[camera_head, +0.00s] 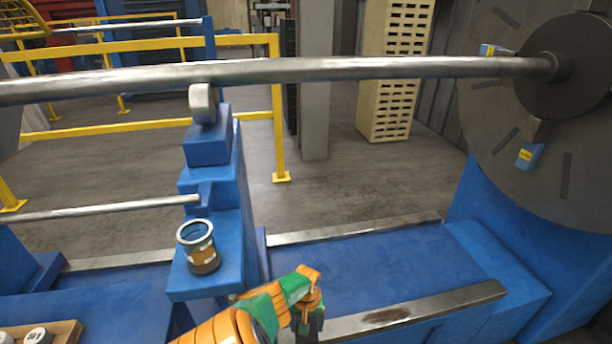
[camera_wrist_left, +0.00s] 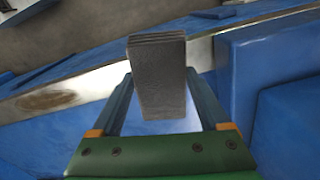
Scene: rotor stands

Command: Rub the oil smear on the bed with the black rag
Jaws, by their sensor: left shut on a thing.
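The oil smear (camera_head: 387,316) is a dark brown patch on the top of the front steel rail of the blue bed (camera_head: 345,267). It also shows at the left of the left wrist view (camera_wrist_left: 48,97). My left gripper (camera_head: 311,324) is at the bottom of the head view, to the left of the smear. In the left wrist view it is shut on the black rag (camera_wrist_left: 160,75), a folded dark grey pad with layered edges. The rag appears apart from the smear; whether it touches the rail I cannot tell. My right gripper is not in view.
A long steel shaft (camera_head: 300,69) crosses above the bed to a large grey disc (camera_head: 570,130) at the right. A blue stand (camera_head: 218,240) with an open can (camera_head: 200,247) rises left of my arm. A wooden tray (camera_head: 62,332) sits at the lower left.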

